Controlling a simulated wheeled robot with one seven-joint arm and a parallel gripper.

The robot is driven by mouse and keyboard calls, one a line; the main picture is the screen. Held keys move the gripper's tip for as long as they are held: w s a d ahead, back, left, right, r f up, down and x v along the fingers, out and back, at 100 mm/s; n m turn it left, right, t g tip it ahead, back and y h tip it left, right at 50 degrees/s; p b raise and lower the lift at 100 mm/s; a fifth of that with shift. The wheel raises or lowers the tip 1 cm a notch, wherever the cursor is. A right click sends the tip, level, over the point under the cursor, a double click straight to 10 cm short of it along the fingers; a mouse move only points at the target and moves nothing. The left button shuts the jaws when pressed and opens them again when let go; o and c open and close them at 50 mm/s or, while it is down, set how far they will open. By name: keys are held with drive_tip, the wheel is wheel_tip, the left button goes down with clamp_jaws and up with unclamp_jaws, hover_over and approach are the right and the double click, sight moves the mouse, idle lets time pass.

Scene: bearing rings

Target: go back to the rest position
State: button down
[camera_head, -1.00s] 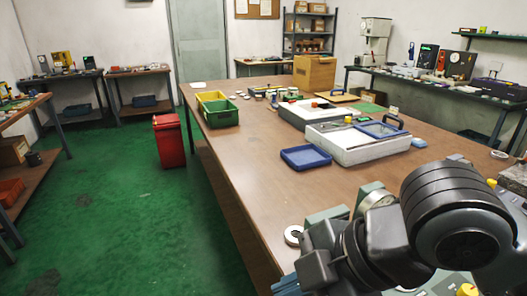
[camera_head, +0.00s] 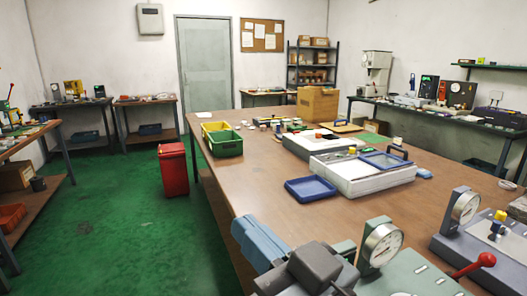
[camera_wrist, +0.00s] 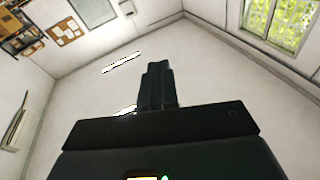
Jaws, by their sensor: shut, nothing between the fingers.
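My gripper (camera_wrist: 157,72) shows in the wrist view with its dark fingers together and nothing between them. It is raised clear of the table and faces bare white wall and ceiling. In the head view, part of my arm shows at the bottom centre, in front of the table's near edge. I cannot make out the fingertips there.
The long brown table (camera_head: 260,182) carries a blue tray (camera_head: 312,190), a white case (camera_head: 355,182), green (camera_head: 225,143) and yellow bins, and dial gauges (camera_head: 382,244) at the near right. A red bin (camera_head: 173,169) stands on the green floor, left of the table.

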drive_tip(key=s+d+f+m+t+h, duration=0.1)
drive_tip(key=s+d+f+m+h, duration=0.95)
drive_tip(key=f, duration=0.55)
drive_tip(key=s+d+f+n+g+h, duration=0.1)
drive_tip(key=s+d+f+n, duration=0.1)
drive_tip(key=s+d, duration=0.4)
drive_tip(key=s+d+f+n+h, duration=0.1)
drive_tip(key=s+d, duration=0.5)
drive_tip(key=s, duration=0.8)
drive_tip(key=shift+s+f+n+g, duration=0.15)
drive_tip(key=shift+f+n+g, duration=0.3)
drive_tip(key=shift+n, duration=0.2)
